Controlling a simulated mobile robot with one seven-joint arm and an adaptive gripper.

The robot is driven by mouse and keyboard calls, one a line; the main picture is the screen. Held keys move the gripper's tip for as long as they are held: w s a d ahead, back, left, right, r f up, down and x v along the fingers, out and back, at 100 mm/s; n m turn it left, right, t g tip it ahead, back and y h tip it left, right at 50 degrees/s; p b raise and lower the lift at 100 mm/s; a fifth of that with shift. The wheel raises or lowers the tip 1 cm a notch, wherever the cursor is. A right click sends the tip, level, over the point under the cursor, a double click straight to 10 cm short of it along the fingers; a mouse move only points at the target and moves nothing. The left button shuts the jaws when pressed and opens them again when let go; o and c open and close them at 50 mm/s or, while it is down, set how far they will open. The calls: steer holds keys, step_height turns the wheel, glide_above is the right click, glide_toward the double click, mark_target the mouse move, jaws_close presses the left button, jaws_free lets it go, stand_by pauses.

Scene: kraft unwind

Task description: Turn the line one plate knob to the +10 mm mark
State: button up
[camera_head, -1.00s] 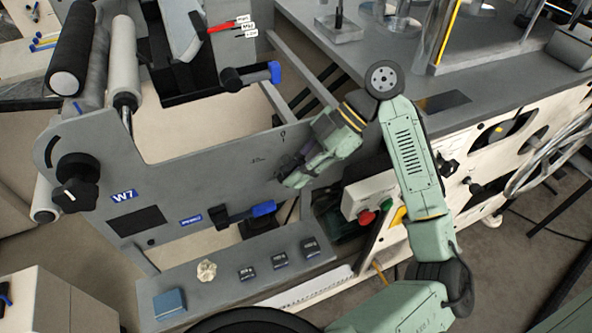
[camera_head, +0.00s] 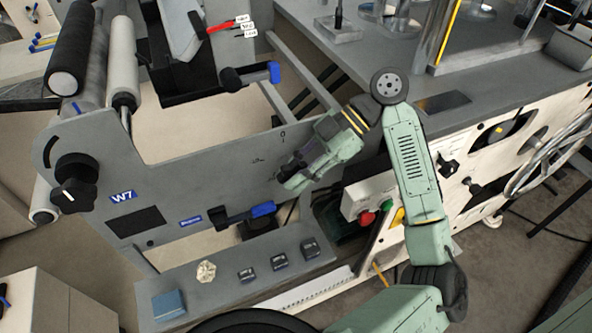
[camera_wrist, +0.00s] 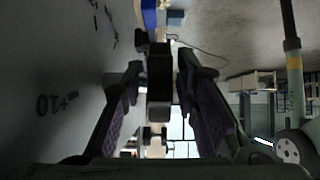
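The grey W7 panel (camera_head: 215,165) stands at left in the head view. My gripper (camera_head: 288,176) is at its right part, below a small "0" mark. In the wrist view a black bar-like knob (camera_wrist: 160,75) lies between the two dark fingers of my gripper (camera_wrist: 158,85). Narrow gaps show on both sides of it, so the fingers look open around it; contact deeper in is hidden. The knob's pointer is not visible. In the head view my gripper hides most of the knob.
A black star knob (camera_head: 75,183) is on the panel's left end. A blue-ended black clamp bar (camera_head: 245,213) sits below my gripper. A control box with red and green buttons (camera_head: 367,200) is close at right. The shelf below holds several small blocks (camera_head: 280,262).

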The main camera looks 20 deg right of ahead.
steer(key=shift+o, duration=0.5)
steer(key=v, duration=1.2)
steer(key=shift+s, duration=0.15)
